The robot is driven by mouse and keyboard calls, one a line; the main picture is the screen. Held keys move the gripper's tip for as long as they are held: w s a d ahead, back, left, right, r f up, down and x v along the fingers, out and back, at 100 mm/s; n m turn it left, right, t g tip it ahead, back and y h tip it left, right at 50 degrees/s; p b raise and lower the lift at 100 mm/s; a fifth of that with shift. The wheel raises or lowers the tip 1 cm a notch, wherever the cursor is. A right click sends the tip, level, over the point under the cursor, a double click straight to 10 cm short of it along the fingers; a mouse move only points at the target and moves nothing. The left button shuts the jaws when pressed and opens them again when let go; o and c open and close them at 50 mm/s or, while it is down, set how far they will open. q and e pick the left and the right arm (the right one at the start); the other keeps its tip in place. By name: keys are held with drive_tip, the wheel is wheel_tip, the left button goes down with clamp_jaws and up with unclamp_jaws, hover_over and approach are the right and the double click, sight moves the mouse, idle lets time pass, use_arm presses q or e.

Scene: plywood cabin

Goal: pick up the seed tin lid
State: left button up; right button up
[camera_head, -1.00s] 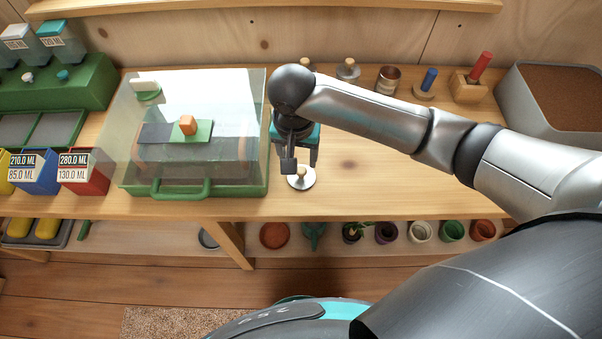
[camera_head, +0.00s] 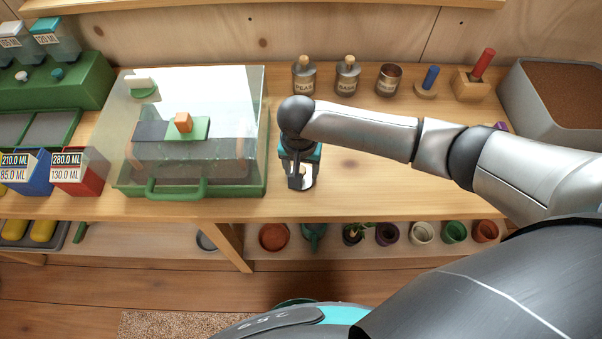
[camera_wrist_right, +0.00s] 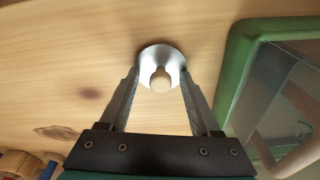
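The seed tin lid (camera_wrist_right: 160,54) is a small silver disc with a pale wooden knob (camera_wrist_right: 161,80), lying on the wooden bench. In the head view the lid (camera_head: 307,178) is mostly hidden behind my right gripper (camera_head: 301,182), which points down over it. In the right wrist view the two fingers of my right gripper (camera_wrist_right: 160,76) are apart, one on each side of the knob, with their tips near the disc. I cannot tell whether they touch it. My left gripper is in neither view.
A clear case with a green base (camera_head: 207,190) stands just left of the gripper. Two corked jars (camera_head: 304,76), an open tin (camera_head: 388,80) and peg blocks (camera_head: 472,82) stand at the back. A grey soil box (camera_head: 510,92) is at right. Bench right of the lid is mostly clear.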

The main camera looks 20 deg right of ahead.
clamp_jaws()
idle(0.3)
idle(0.3)
